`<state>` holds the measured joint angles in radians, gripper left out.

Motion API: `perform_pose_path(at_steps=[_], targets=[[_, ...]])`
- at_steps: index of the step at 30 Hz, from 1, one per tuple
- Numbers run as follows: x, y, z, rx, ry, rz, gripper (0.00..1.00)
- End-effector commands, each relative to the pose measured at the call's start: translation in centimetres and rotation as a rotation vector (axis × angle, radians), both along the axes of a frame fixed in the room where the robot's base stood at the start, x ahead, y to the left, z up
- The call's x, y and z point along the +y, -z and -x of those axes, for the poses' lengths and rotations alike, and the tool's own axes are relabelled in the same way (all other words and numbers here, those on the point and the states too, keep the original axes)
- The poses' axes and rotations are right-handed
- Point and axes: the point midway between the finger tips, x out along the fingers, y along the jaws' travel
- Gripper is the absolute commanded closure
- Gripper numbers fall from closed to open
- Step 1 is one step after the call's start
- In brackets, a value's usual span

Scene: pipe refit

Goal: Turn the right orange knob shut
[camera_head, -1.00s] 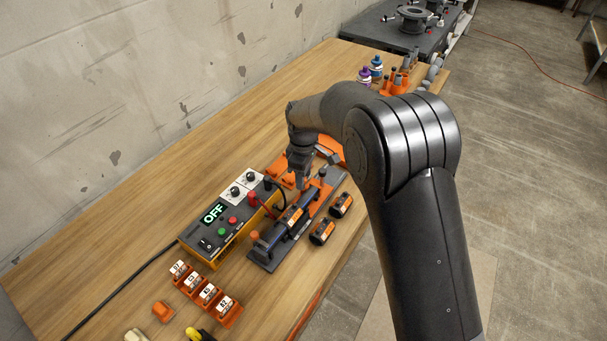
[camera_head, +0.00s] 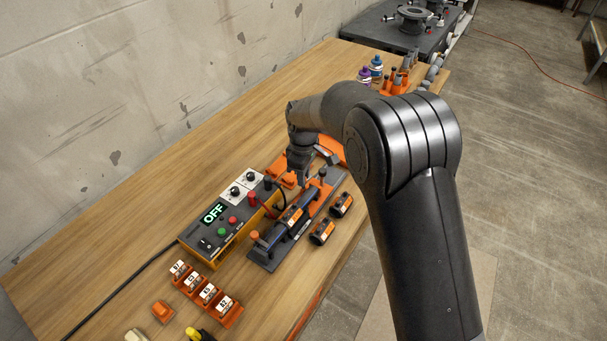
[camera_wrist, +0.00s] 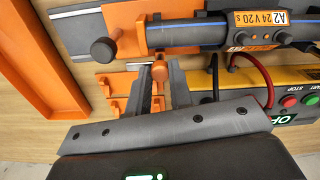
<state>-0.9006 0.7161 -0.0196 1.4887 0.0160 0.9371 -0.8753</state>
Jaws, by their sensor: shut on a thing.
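The right orange knob (camera_wrist: 160,70) shows between my two fingers in the wrist view. My gripper (camera_wrist: 161,82) is shut on it, beside the clamp fixture (camera_head: 262,258). In the head view my gripper (camera_head: 300,182) is at the fixture's far end and hides this knob. The fixture holds a dark pipe with blue lines (camera_wrist: 200,32) and a fitting labelled A2 24 V 20 s (camera_wrist: 255,20). The left orange knob (camera_head: 255,235) stands at the near end. A grey-brown knob (camera_wrist: 103,50) on an orange arm is close to my fingers.
A control box (camera_head: 222,228) reading OFF stands left of the fixture, with red and black cables close to my gripper. Two loose black fittings (camera_head: 322,232) lie to the right. An orange rack of labelled fittings (camera_head: 228,316) is in front. An orange tray (camera_wrist: 35,75) is at the wrist view's left.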

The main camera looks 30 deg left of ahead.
Motion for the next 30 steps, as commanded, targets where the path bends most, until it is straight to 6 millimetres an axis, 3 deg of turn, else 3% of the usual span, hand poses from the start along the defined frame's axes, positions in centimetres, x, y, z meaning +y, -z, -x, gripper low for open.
perform_pose_path(at_steps=[8, 30], targets=[[0.05, -0.06, 0.03, -0.001, 0.172, -0.001, 1.00], [0.07, -0.08, 0.07, -0.001, 0.872, -0.001, 1.00]])
